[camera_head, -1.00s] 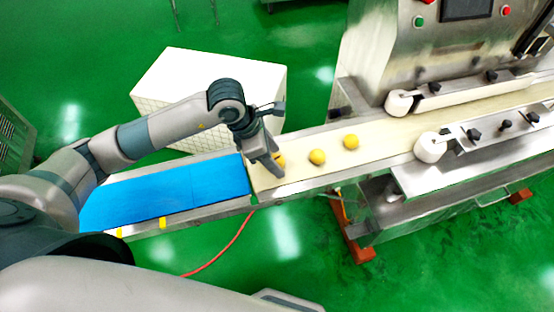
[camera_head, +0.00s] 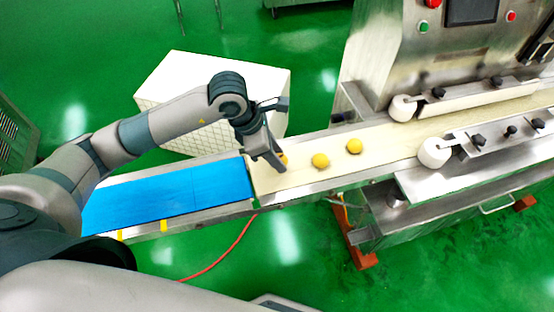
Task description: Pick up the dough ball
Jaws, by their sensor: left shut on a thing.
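My left gripper (camera_head: 279,163) reaches down to the near end of the cream conveyor belt (camera_head: 300,178). It is shut on a yellow dough ball (camera_head: 285,160), which is mostly hidden behind the fingers. Two more yellow dough balls lie on the belt to the right: one close by (camera_head: 320,160) and one a little farther up (camera_head: 354,146). Both are apart from the gripper. My right gripper is not in view.
A blue belt section (camera_head: 165,196) continues left of the cream belt. A white box (camera_head: 195,75) stands behind the conveyor. The steel machine (camera_head: 400,60) is at the right, with white rollers (camera_head: 433,152) beside the belt. A red hose (camera_head: 225,255) lies on the green floor.

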